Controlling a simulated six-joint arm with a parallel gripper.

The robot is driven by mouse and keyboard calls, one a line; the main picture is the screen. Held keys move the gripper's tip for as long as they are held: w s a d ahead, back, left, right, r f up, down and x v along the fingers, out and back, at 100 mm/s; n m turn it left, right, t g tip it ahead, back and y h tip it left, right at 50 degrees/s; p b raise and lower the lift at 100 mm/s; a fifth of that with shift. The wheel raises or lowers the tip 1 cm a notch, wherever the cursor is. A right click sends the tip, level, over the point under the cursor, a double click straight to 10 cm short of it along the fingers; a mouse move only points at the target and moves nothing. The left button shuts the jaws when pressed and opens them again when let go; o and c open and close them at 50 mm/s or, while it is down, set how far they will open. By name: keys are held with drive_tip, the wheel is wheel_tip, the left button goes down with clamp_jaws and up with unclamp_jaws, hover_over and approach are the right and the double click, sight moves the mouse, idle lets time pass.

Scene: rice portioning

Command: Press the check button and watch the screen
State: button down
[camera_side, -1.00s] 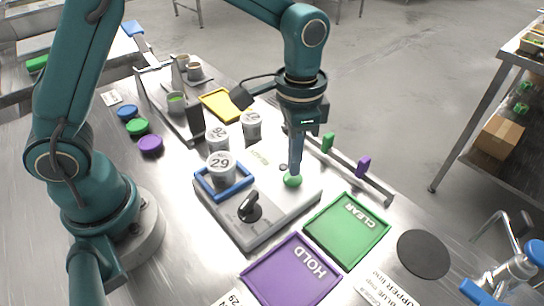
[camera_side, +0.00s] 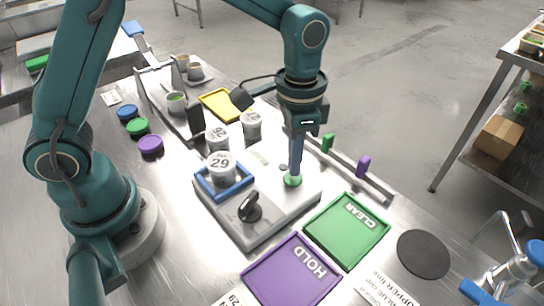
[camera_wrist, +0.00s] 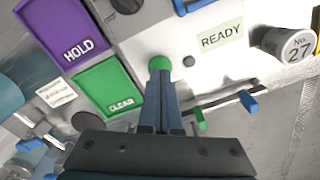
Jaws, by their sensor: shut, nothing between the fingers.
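The green check button (camera_side: 292,182) is a small dome on the light grey machine (camera_side: 240,228). My gripper (camera_side: 294,176) points straight down with its fingers together, empty, and its tips at the top of the button. In the wrist view the fingers (camera_wrist: 160,72) end at the green button (camera_wrist: 160,61); whether it is pressed in I cannot tell. The screen (camera_wrist: 221,37) reads READY in the wrist view. It shows small and pale in the side view (camera_side: 260,158). A cup marked 29 (camera_side: 221,168) stands in the blue frame (camera_side: 241,187) on the machine.
A black knob (camera_side: 250,207) is on the machine. The green CLEAR tray (camera_side: 347,230) and purple HOLD tray (camera_side: 290,273) lie in front. Two numbered cups (camera_side: 217,138) (camera_side: 251,125) stand behind. A rail with a green block (camera_side: 328,143) and purple block (camera_side: 363,167) runs close to the right.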

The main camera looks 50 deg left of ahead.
drive_tip(key=shift+f, duration=1.05)
drive_tip(key=shift+r, duration=3.05)
drive_tip(key=shift+w+a+r, duration=0.1)
drive_tip(key=shift+w+r, duration=0.05)
drive_tip(key=shift+r, duration=0.15)
drive_tip(key=s+a+r+n+t, duration=0.3)
drive_tip(key=s+a+r+t, duration=0.15)
drive_tip(key=r, duration=0.45)
drive_tip(key=s+a+f+n+t, duration=0.1)
drive_tip(key=s+a+f+n, duration=0.2)
drive_tip(key=s, duration=0.5)
drive_tip(key=shift+s+a+f, duration=0.15)
drive_tip(key=shift+s+f, duration=0.1)
drive_tip(key=shift+f, duration=0.3)
